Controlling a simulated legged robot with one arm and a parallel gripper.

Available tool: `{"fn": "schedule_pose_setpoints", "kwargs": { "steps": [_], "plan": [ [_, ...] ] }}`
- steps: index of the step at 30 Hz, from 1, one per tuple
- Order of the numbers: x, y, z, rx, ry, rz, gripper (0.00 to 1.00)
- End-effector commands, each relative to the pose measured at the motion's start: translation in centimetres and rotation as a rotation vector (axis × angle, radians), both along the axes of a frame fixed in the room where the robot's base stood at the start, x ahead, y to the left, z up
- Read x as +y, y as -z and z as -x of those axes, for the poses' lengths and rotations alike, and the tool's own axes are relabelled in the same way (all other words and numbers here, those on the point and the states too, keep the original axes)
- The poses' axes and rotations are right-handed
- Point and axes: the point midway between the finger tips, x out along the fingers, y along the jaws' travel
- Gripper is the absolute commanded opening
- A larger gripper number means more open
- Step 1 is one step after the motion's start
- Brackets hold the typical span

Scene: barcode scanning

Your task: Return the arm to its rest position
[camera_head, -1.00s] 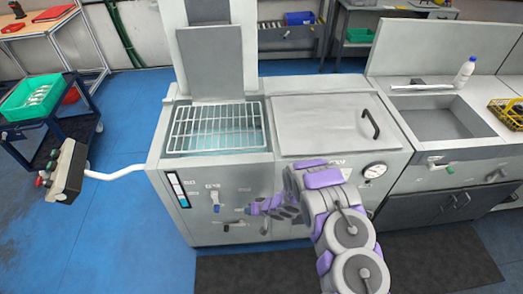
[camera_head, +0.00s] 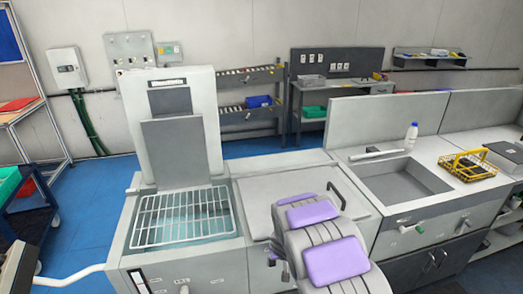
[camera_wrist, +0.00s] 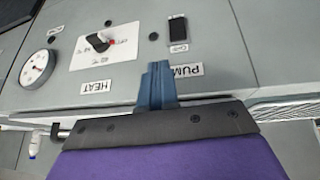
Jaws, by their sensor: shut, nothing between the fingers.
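My arm, grey with purple pads, stands in front of the machine at the lower middle of the head view. My gripper is out of sight in the head view. In the wrist view my gripper (camera_wrist: 157,84) shows blue fingers that are shut and empty. It points at the front panel of the grey machine (camera_wrist: 210,40). The panel carries a dial gauge (camera_wrist: 38,67), a HEAT knob (camera_wrist: 99,41) and a PUMP switch (camera_wrist: 177,33). I cannot tell whether the fingers touch the panel.
The machine's left basin has a wire rack (camera_head: 184,217) under a raised lid (camera_head: 172,125). A closed lid with a handle covers its right side. A sink (camera_head: 400,182), a white bottle (camera_head: 411,137) and a yellow basket (camera_head: 468,165) are at the right. Blue floor (camera_head: 95,205) shows at the left.

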Motion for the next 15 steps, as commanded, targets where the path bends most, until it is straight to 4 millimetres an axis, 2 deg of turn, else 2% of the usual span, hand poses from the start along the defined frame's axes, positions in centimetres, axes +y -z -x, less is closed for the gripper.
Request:
{"fn": "schedule_pose_setpoints", "kwargs": {
  "steps": [1,7,11,15],
  "plan": [
    [-1.3,-2.1,0.4,-0.004,0.026,0.027,0.0],
    [-6.2,-8.3,4.1,0.041,0.127,0.125,0.0],
    [-8.6,-11.8,7.6,0.089,0.186,0.166,0.0],
    [-10.5,-15.2,12.0,0.15,0.238,0.191,0.0]
  ]
}}
